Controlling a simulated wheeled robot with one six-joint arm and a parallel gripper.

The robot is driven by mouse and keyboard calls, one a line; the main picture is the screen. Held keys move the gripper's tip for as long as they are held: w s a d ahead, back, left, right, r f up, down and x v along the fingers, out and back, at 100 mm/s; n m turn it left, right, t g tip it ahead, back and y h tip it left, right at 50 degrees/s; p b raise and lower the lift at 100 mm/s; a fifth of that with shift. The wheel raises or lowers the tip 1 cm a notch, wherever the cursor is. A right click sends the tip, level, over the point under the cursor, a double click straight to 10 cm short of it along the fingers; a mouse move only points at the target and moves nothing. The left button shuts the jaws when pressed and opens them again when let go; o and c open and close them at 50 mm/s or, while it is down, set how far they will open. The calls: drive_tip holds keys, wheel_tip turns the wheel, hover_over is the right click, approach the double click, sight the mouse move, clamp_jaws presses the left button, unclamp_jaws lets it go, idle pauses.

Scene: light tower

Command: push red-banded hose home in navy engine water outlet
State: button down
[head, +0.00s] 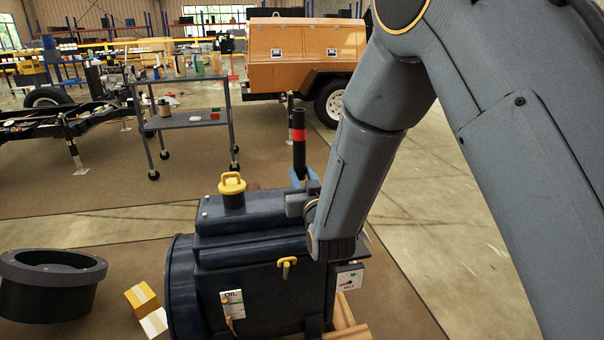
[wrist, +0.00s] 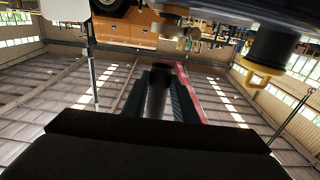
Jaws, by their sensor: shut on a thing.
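The black hose (head: 298,155) with its red band (head: 299,136) stands upright above the back right of the navy engine (head: 250,255). My gripper (head: 302,180) is shut on the hose's lower part, well below the band. In the wrist view, the dark hose (wrist: 158,92) sits between the two fingers of my gripper (wrist: 160,97). The hose's lower end and the water outlet are hidden by my gripper and arm in the head view. I cannot tell whether the hose touches the outlet or how deep it sits.
A yellow filler cap (head: 232,184) stands on the engine's top and a yellow handle (head: 287,264) is on its near side. A label card (head: 346,278) hangs at the right. A grey cart (head: 190,120) and an orange trailer (head: 305,55) stand behind. Floor at the right is clear.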

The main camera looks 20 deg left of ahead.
drive_tip(key=shift+f+b, duration=0.7)
drive_tip(key=shift+f, duration=0.75)
drive_tip(key=shift+f, duration=0.75)
idle(0.9)
drive_tip(key=shift+r, duration=0.1)
drive_tip(key=shift+r, duration=0.55)
drive_tip(key=shift+f, duration=0.65)
idle(1.7)
drive_tip(key=shift+r, duration=0.1)
drive_tip(key=shift+r+p, duration=0.5)
drive_tip(key=shift+p, duration=0.05)
idle(1.2)
